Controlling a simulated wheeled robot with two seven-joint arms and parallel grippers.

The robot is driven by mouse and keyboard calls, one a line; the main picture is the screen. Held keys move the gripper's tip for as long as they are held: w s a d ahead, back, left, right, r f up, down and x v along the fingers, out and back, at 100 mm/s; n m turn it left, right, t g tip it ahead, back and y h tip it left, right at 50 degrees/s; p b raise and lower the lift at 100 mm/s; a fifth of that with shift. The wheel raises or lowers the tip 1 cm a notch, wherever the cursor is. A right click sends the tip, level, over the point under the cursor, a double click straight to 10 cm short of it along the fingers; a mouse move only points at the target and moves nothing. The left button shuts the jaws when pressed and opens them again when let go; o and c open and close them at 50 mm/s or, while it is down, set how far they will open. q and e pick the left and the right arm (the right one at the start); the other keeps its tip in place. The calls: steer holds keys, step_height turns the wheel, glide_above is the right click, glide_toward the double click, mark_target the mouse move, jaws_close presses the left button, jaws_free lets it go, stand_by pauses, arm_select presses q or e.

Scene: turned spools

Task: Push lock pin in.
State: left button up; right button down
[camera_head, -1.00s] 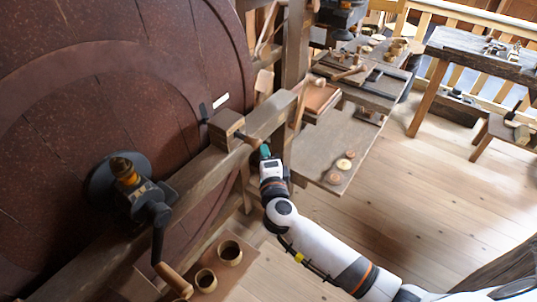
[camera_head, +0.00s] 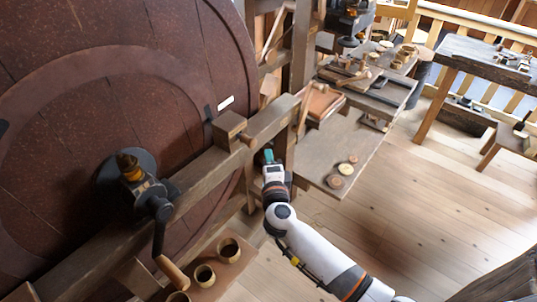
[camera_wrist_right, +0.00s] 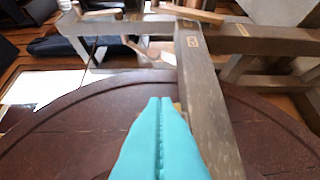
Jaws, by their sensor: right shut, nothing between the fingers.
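The lock pin (camera_head: 247,140), a short wooden peg, sticks out of the right side of a wooden block (camera_head: 229,126) on the long beam beside the big dark red wheel (camera_head: 70,130). My right gripper (camera_head: 268,156) has teal fingers, shut and empty, just right of and below the pin's end, with a small gap between them. In the right wrist view the shut fingers (camera_wrist_right: 160,115) point along the beam (camera_wrist_right: 205,95) and hide most of what lies behind their tips; the pin cannot be made out clearly there. My left gripper is not in view.
A crank with a wooden handle (camera_head: 172,271) stands in front of the wheel at the lower left. Several small round cups (camera_head: 205,275) sit on a board below. A workbench (camera_head: 345,150) with tools is behind my right gripper. Open floor (camera_head: 400,200) lies to the right.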

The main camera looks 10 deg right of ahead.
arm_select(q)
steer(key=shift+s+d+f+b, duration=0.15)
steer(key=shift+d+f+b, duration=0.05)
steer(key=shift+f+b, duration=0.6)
arm_select(e)
steer(key=s+a, duration=0.1)
steer(key=s, duration=0.9)
